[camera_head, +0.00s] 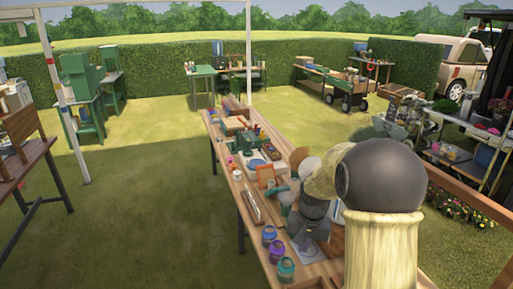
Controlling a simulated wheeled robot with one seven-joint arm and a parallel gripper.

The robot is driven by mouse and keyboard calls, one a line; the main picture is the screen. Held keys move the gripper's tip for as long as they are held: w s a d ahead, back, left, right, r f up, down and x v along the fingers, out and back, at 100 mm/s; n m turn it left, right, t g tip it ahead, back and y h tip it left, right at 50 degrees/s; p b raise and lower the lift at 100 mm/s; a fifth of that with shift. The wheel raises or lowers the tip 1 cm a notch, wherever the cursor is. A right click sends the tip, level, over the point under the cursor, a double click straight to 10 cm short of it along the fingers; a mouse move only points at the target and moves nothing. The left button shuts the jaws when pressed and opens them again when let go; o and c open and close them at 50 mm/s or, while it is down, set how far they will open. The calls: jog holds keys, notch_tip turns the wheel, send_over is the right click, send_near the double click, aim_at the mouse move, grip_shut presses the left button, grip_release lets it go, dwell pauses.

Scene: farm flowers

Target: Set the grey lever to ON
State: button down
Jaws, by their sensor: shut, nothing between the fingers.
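My arm rises in the right foreground and reaches over the long wooden workbench (243,207). Its dark grey end with my gripper (302,232) points down near the bench's front part. The gripper is small and partly covered by the arm; it is shut and empty. A flat light grey plate (310,252) lies on the bench just below it. I cannot make out a grey lever or an ON mark for certain, and cannot tell whether the gripper touches anything. My arm hides part of the bench's right side.
A long narrow tray (252,207) and a green machine (247,140) lie farther along. A white post (68,110) stands at left. Grass left of the bench is clear.

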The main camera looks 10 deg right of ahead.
jog(key=w+d+f+m+g+y+b, duration=0.1)
jog(key=w+d+f+m+b, duration=0.4)
jog(key=w+d+f, duration=0.6)
jog(key=w+f, duration=0.3)
jog(key=shift+d+m+g+y, duration=0.3)
jog(key=shift+f, duration=0.1)
